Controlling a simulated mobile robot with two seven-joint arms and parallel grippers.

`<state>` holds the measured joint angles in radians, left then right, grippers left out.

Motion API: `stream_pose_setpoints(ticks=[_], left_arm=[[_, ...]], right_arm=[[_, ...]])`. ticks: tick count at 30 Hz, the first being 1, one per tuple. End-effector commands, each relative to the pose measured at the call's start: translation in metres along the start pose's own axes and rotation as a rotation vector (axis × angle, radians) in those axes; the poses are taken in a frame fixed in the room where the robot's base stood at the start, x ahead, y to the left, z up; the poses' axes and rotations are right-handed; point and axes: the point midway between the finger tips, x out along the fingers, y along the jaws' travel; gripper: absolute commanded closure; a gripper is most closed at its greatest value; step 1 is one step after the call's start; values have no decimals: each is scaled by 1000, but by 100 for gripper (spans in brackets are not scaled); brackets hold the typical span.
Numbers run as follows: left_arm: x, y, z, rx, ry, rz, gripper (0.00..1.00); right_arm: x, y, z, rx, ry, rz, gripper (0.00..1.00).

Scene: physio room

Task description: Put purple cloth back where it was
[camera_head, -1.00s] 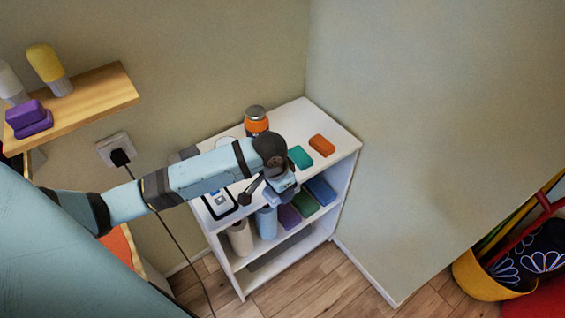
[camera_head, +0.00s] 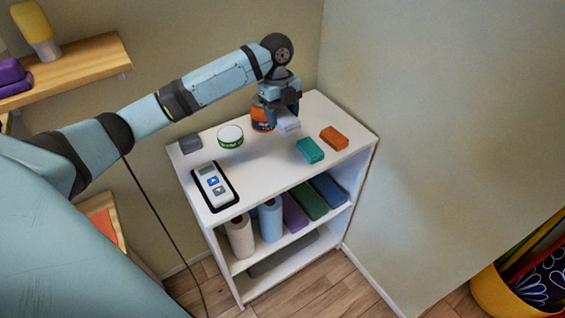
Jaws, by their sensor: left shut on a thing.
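My left gripper (camera_head: 283,108) is above the back part of the white cabinet's top (camera_head: 262,178). Purple folded pieces (camera_head: 12,77), one on another, lie on the wooden wall shelf at the far left, cut by the picture edge. Another purple item (camera_head: 294,213) sits in the cabinet's upper compartment, between a blue roll (camera_head: 270,220) and a green item (camera_head: 311,201). My right gripper is not in view.
On the top stand an orange jar (camera_head: 262,119) partly behind the gripper, a green-white tub (camera_head: 230,137), a grey block (camera_head: 190,143), a device on a black tray (camera_head: 229,199), a teal block (camera_head: 310,150) and an orange block (camera_head: 334,138). The middle of the top is clear.

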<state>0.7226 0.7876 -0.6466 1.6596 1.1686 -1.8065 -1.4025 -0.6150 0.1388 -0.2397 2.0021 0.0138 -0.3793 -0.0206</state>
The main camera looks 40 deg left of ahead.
Motion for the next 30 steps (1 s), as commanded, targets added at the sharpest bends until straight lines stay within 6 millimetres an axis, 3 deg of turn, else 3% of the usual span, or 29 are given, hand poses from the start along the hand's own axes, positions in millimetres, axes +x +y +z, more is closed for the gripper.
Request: stream_pose_setpoints(ticks=[6,12,30], left_arm=[[62,1,8,-3,3,3,66],[105,0,15,-3,1,1,66],[164,0,24,-3,-2,-1,66]], right_arm=[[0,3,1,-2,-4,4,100],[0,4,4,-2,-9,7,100],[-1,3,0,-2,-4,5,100]])
